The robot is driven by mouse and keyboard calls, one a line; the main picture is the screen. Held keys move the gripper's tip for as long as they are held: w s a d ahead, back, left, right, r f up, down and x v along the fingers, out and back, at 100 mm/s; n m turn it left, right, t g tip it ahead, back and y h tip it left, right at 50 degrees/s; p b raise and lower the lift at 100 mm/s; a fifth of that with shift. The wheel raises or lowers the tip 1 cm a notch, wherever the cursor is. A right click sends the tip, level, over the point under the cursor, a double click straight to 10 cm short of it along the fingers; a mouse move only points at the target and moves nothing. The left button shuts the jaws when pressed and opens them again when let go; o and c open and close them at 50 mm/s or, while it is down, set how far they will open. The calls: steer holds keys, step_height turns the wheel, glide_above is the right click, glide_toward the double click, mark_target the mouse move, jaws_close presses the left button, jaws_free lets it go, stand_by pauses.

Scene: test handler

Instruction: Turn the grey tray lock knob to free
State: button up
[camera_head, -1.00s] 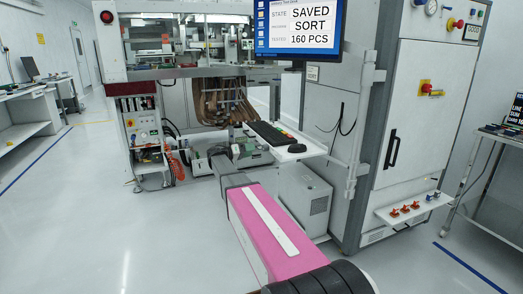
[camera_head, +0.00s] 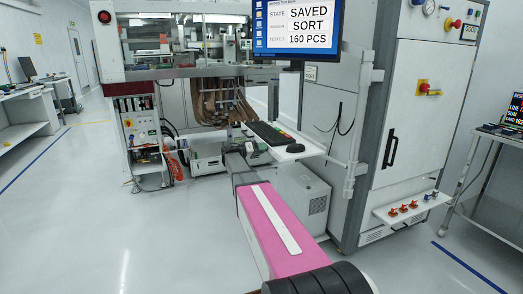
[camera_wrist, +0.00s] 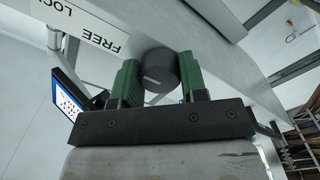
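The lock knob (camera_wrist: 160,68) is a round dark grey knob with a pale mark on its face. It shows in the wrist view, between the tips of my two green fingers. My gripper (camera_wrist: 160,76) has its fingers apart, one on each side of the knob. They are very close to its sides, and contact is not clear. A white label (camera_wrist: 88,28) reading FREE and LOCK, upside down here, is beside the knob at upper left. In the head view my gripper (camera_head: 252,150) is small at the machine's front, and the knob cannot be made out.
A keyboard shelf (camera_head: 300,152) juts out just right of my gripper, under a monitor (camera_head: 297,27). A grey cabinet (camera_head: 425,110) stands at right with a small shelf of orange parts (camera_head: 403,208). The floor at left is clear.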

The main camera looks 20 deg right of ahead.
steer(key=shift+n, duration=0.3)
steer(key=shift+c, duration=0.4)
steer(key=n, duration=1.7)
steer(key=shift+n, duration=0.3)
steer(key=o, duration=0.9)
steer(key=shift+o, duration=0.2)
